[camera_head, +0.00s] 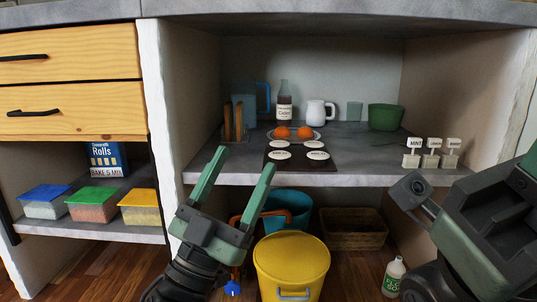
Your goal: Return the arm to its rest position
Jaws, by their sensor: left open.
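My left gripper (233,174) is open and empty. Its two green fingers point up and show in front of the left part of the middle grey shelf (355,173). No object is between the fingers. My right arm (480,220) fills the lower right of the head view. I cannot make out the fingertips of my right gripper there, so its opening does not show.
A yellow bucket (291,264), teal bucket (289,197) and wicker basket (353,230) stand below. The shelf holds a plate with oranges (296,134), a bottle (284,106), a white mug (319,112), a green bowl (387,117) and label stands (431,153). Lidded boxes (93,207) stand left.

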